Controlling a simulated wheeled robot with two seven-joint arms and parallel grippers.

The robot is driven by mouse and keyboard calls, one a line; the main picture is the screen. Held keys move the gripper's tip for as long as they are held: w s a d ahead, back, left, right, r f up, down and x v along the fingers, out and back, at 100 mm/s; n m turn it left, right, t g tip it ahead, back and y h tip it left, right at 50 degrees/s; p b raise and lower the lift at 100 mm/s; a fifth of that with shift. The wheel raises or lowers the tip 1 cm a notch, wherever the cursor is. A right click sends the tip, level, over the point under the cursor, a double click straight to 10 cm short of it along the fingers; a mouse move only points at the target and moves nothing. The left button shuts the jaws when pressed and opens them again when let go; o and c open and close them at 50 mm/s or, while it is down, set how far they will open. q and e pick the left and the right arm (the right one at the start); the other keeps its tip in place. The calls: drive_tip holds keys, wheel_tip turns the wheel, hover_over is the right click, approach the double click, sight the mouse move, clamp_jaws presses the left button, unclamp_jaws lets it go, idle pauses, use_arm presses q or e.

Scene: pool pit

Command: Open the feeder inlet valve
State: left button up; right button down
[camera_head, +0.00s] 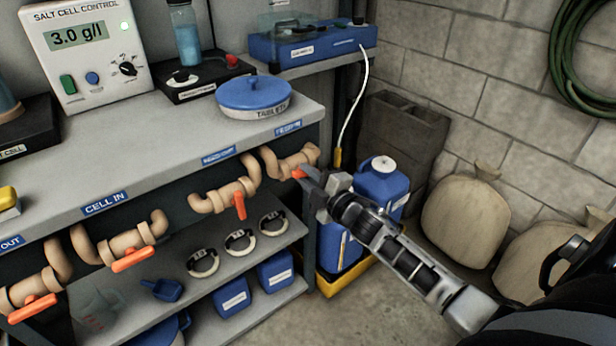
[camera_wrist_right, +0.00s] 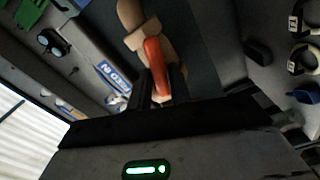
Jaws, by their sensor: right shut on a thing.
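The feeder inlet valve (camera_head: 290,162) is a tan pipe fitting under the front edge of the upper shelf, the farthest right in the row. Its orange handle (camera_head: 299,172) is mostly hidden by my right gripper (camera_head: 312,182) in the head view. In the right wrist view the orange handle (camera_wrist_right: 155,66) lies between the two dark fingers of my right gripper (camera_wrist_right: 160,88), which is shut on it. The tan valve body shows just beyond the handle. My left gripper is in neither view.
Other valves with orange handles line the shelf edge, including the feeder outlet valve (camera_head: 226,196) just left. A blue tablet tub (camera_head: 254,108) stands on the shelf above. Sacks (camera_head: 465,214) lean by the wall.

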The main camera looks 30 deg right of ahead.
drive_tip(key=shift+f+n, duration=0.15)
drive_tip(key=shift+n, duration=0.65)
drive_tip(key=shift+n+b, duration=0.4)
drive_tip(key=shift+n, duration=0.7)
drive_tip(key=c, duration=1.4)
unclamp_jaws()
drive_tip(key=s+d, duration=0.1)
drive_tip(key=s, duration=1.5)
